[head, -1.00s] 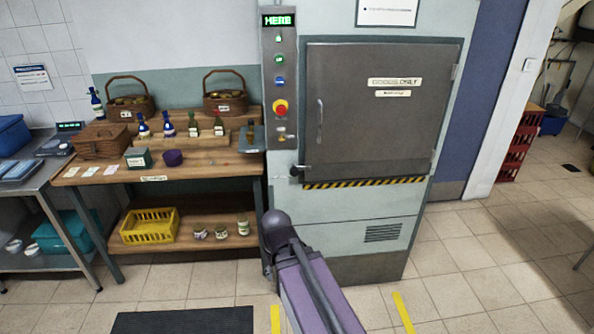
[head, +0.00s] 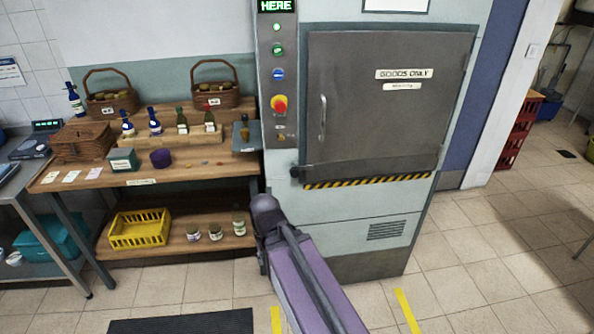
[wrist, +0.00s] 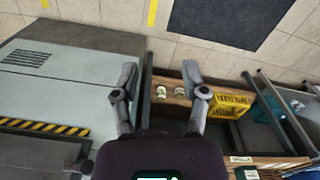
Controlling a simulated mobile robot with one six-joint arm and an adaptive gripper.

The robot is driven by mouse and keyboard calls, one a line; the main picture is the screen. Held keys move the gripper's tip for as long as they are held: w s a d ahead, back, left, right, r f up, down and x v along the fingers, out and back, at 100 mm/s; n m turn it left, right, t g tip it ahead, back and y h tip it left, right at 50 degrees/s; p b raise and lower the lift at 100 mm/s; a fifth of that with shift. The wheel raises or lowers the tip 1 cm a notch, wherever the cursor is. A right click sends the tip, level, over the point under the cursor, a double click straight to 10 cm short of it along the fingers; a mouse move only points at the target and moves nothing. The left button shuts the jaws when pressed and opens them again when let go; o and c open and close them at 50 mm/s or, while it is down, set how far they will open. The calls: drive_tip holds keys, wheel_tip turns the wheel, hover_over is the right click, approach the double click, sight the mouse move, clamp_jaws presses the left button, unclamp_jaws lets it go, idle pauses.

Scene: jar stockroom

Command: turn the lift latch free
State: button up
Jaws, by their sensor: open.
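The lift (head: 355,225) is a pale grey-green cabinet with a closed dark grey door (head: 385,100) marked "GOODS ONLY". The lift latch (head: 297,172) is a small dark piece at the door's lower left corner, at the left end of the striped strip. It lies flat along that strip. My gripper (wrist: 160,80) is open and empty in the wrist view, pointing at the low shelf and floor beside the lift. It is apart from the latch. In the head view my purple arm reaches up below the latch, and the fingers cannot be made out.
A control column (head: 280,75) with a red button (head: 280,103) and a "HERE" display stands left of the door. A wooden shelf unit (head: 215,170) with bottles, baskets and a yellow crate (head: 139,229) is close on the left. Floor in front is clear, with a dark mat (head: 180,322).

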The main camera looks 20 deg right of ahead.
drive_tip(key=shift+a, duration=0.35)
drive_tip(key=o, duration=0.5)
drive_tip(key=shift+w+a, duration=0.1)
drive_tip(key=w+d+f+m+t+b, duration=0.1)
drive_tip(key=w+d+f+t+b, duration=0.25)
drive_tip(key=w+t+b, duration=0.4)
drive_tip(key=w+d+f+t+b, duration=0.3)
drive_tip(key=w+f+t+b, duration=0.15)
drive_tip(key=w+b, duration=0.5)
drive_tip(key=w+d+r+m+t+h+b, duration=0.1)
drive_tip(key=d+t+h+b, duration=0.1)
drive_tip(key=d+t+b, duration=0.1)
drive_tip(key=w+d+r+m+t+h+b, duration=0.1)
drive_tip(key=d+m+t+h+b, duration=0.1)
drive_tip(key=d+b, duration=0.3)
drive_tip(key=w+d+r+m+t+h+b, duration=0.1)
drive_tip(key=d+m+t+h+b, duration=0.1)
drive_tip(key=d+t+h+b, duration=0.1)
drive_tip(key=shift+w+d+t+h+b, duration=0.3)
drive_tip(key=shift+d+t+b, duration=0.3)
drive_tip(key=shift+b, duration=0.65)
drive_tip(key=shift+d, duration=0.1)
